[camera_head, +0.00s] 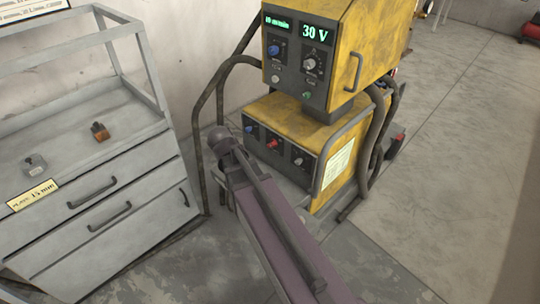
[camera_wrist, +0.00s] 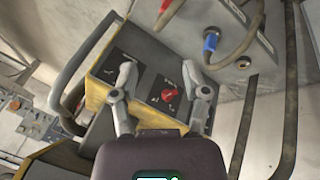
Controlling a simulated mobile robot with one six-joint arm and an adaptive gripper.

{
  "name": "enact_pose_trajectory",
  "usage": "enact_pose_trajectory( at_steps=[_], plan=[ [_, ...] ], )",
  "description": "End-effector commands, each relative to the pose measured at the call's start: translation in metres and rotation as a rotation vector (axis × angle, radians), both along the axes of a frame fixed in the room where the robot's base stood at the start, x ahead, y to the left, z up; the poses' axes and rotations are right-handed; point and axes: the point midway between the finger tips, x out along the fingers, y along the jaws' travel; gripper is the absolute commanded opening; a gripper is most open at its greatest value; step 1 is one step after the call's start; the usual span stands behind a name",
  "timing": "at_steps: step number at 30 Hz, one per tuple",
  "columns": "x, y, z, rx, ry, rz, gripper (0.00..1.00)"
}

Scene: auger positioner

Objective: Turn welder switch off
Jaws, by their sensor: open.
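The yellow welder (camera_head: 285,120) stands in the middle of the head view, with a control box above and a lower unit below. A red knob (camera_head: 273,143) sits on the lower front panel between a blue knob (camera_head: 249,128) and a dark one. In the wrist view, a red switch (camera_wrist: 168,95) on a dark panel lies between the two fingers of my gripper (camera_wrist: 160,72). The fingers are spread and hold nothing. The gap in depth to the switch is hard to judge. In the head view my arm reaches up beside the lower unit, and my fingers cannot be made out.
A grey drawer cabinet (camera_head: 95,205) with small parts on top stands at left. Thick cables (camera_head: 375,135) loop beside the welder. The wrist view shows a blue plug (camera_wrist: 210,42) and a red plug (camera_wrist: 163,6) close by.

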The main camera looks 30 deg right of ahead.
Motion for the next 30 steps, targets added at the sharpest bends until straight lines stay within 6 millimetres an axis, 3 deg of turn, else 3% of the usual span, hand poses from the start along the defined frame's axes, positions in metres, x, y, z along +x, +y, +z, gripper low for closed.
enact_pose_trajectory(
  at_steps=[1,9,18,30],
  plan=[
    [0.01,-0.004,-0.018,-0.039,-0.024,-0.047,0.59],
    [0.044,-0.026,-0.048,-0.25,-0.204,-0.304,0.59],
    [0.082,-0.043,-0.073,-0.462,-0.475,-0.549,0.59],
    [0.133,-0.05,-0.098,-0.678,-0.947,-0.794,0.59]
  ],
)
